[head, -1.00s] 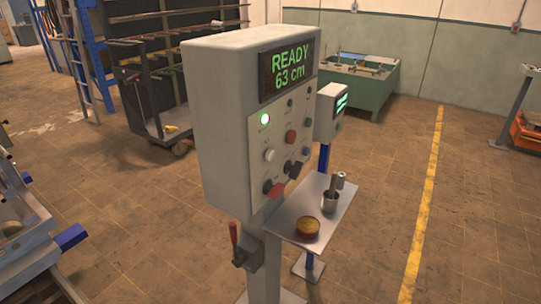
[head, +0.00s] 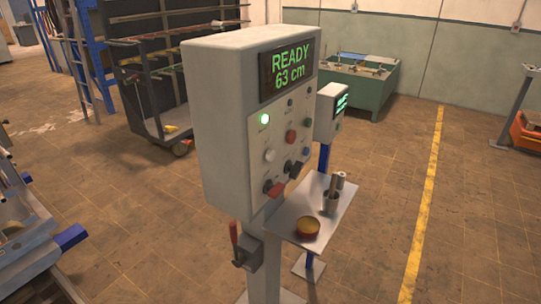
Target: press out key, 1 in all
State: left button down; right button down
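A grey control box (head: 220,130) stands on a post in the middle of the head view. Its dark screen (head: 287,70) reads "READY 63 cm" in green. The front panel carries a lit green lamp (head: 265,119), a red button (head: 291,137), a white button (head: 269,155), a green button (head: 307,121), a black knob (head: 293,168) and a red-and-black switch (head: 273,188). The labels are too small to read, so I cannot tell which control is the out key. Neither of my grippers is in view.
A red-handled lever (head: 235,235) sits on the post. A second box (head: 326,112) stands behind.

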aim_at(269, 156)
jog(key=i+l+u, duration=0.35)
jog(key=l, duration=0.8)
jog(key=i+l+u, duration=0.15)
jog(key=l+u, duration=0.15)
jog(key=l, duration=0.9)
jog(key=l+u, duration=0.35)
jog(key=l, duration=0.85)
jog(key=i, duration=0.05)
